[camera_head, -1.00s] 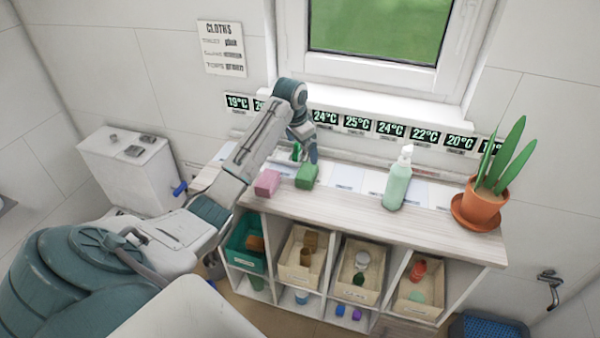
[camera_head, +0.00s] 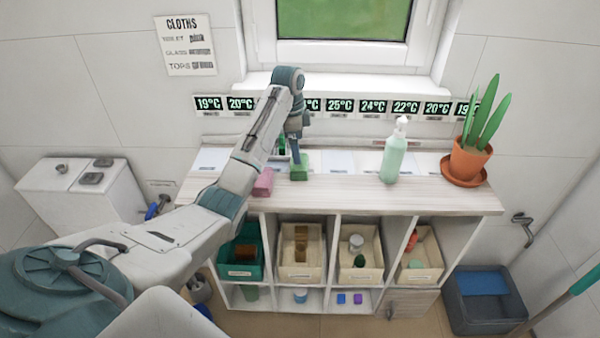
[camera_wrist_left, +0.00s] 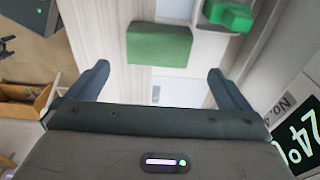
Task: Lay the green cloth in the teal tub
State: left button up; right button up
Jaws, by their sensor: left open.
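The folded green cloth (camera_head: 299,168) lies on the pale wooden top of the shelf unit, beside a pink folded cloth (camera_head: 263,182). My left gripper (camera_head: 296,152) points down just behind and above the green cloth. In the left wrist view the green cloth (camera_wrist_left: 158,45) lies ahead of the open, empty fingers (camera_wrist_left: 160,80), between their lines. The teal tub (camera_head: 243,271) stands in the upper left compartment below the top, with a brown item inside. My forearm passes close to the tub's left side in the head view. My right gripper is not in view.
Another green object (camera_wrist_left: 228,15) lies beyond the cloth. A pump bottle (camera_head: 394,155) and a potted plant (camera_head: 467,163) stand to the right on the top. Cream bins (camera_head: 301,272) fill the other upper compartments. The top between cloth and bottle is mostly clear.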

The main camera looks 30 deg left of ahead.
aim_at(300, 166)
pick_arm(q)
notch_tip(300, 166, down, 2)
jog(key=shift+f+p, duration=0.15)
jog(key=shift+p, duration=0.15)
jog(key=shift+d+f+p, duration=0.1)
jog(key=shift+f+p, duration=0.2)
jog(key=shift+f, duration=0.05)
jog(key=f, duration=0.1)
jog(key=f+p, duration=0.1)
jog(key=f, duration=0.1)
jog(key=shift+d+f, duration=0.3)
jog(key=shift+w+f, duration=0.1)
jog(key=shift+f, duration=0.35)
jog(key=shift+c, duration=0.2)
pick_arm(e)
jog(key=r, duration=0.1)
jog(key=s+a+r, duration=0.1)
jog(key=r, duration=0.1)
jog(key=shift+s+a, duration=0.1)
pick_arm(q)
jog(key=c, duration=1)
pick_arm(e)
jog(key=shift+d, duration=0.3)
pick_arm(q)
jog(key=shift+o, duration=0.2)
